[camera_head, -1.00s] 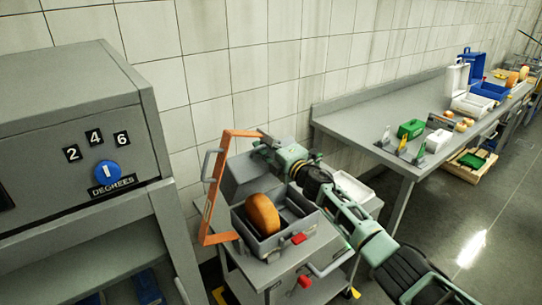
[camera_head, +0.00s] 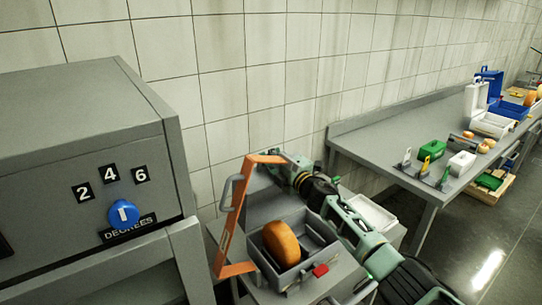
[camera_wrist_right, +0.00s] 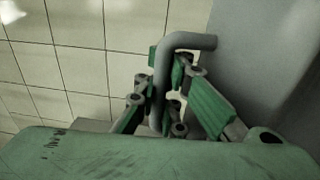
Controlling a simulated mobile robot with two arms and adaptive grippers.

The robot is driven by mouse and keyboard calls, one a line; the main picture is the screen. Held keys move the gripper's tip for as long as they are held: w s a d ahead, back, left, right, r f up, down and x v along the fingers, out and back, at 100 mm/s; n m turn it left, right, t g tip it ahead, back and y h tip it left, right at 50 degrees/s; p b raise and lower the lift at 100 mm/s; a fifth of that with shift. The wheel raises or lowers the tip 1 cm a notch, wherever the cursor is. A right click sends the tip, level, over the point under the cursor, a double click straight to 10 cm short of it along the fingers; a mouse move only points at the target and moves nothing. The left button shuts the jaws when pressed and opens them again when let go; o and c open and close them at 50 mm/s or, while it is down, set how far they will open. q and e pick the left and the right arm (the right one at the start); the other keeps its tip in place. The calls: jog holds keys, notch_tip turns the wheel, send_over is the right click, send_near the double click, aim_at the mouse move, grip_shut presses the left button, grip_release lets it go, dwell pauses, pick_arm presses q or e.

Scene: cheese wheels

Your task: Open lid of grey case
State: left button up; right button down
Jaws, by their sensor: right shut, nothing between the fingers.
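The grey case (camera_head: 317,258) stands on a grey cart, with an orange-brown cheese wheel (camera_head: 281,242) inside its base. Its grey lid (camera_head: 270,207) is raised at the back of the base, and the inside is exposed. An orange frame (camera_head: 232,223) with a grey handle stands along the lid's left side and top. My right arm reaches in from the lower right, and my right gripper (camera_head: 270,160) is at the lid's top. In the right wrist view, a bent grey bar (camera_wrist_right: 188,41) passes by the green fingers, beside a grey panel. My right gripper is shut and grips nothing. My left gripper is out of view.
A large grey machine with a blue knob (camera_head: 123,214) stands at the left. A tiled wall is close behind the case. Open floor lies at the far right.

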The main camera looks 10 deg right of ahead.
jog(key=c, duration=2.5)
grip_release()
jog(key=shift+s+a+f, duration=0.1)
jog(key=shift+a+f, duration=0.15)
jog(key=shift+f, duration=0.1)
jog(key=o, duration=0.7)
jog(key=shift+r, duration=0.1)
jog(key=shift+d, duration=0.1)
jog(key=v, duration=1.2)
jog(key=shift+r, duration=0.1)
